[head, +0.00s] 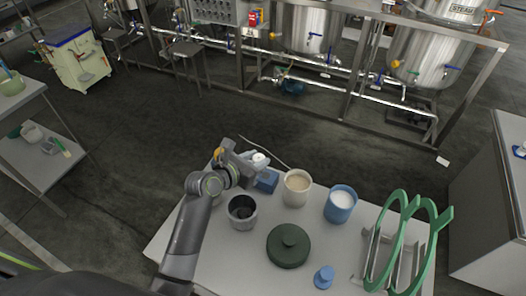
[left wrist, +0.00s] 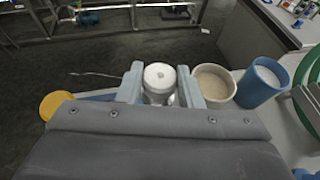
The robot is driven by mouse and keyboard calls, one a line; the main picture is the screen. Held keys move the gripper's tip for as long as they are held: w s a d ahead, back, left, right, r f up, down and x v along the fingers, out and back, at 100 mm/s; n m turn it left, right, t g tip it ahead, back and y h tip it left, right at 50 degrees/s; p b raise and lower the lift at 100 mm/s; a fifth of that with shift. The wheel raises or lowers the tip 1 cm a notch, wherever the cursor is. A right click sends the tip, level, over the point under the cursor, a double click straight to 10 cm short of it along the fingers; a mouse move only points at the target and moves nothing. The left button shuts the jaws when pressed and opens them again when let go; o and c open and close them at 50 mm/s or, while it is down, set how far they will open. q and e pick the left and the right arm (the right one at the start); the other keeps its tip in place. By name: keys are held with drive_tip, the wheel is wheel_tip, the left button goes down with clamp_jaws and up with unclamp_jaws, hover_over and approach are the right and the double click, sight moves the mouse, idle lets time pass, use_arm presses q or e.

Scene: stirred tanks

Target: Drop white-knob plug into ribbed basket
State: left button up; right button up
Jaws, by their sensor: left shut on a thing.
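My left gripper (head: 258,162) is shut on the white-knob plug (left wrist: 159,82), with one finger on each side of it. The plug's round white top also shows in the head view (head: 260,158), near the far edge of the table, left of a beige cup. In the left wrist view the plug stands upright between the fingers; its lower end is hidden. A grey cup with a dark inside (head: 242,207) stands nearer than the gripper. My right gripper is not in view.
On the white table (head: 222,268) stand the beige cup (head: 297,188), a blue cup (head: 340,204), a dark green knobbed lid (head: 288,246), a small blue knobbed piece (head: 324,277) and a rack with green rings (head: 408,240).

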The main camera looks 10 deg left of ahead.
use_arm(q)
drive_tip(key=s+a+r+p, duration=0.2)
drive_tip(key=s, duration=0.8)
wheel_tip(320, 180, down, 6)
drive_tip(key=b, duration=0.7)
drive_tip(key=shift+a+r, duration=0.15)
drive_tip(key=shift+r, duration=0.05)
drive_tip(key=o, duration=1.1)
drive_tip(key=shift+s+a, duration=0.1)
drive_tip(key=shift+s, duration=0.05)
drive_tip(key=shift+v, duration=8.6)
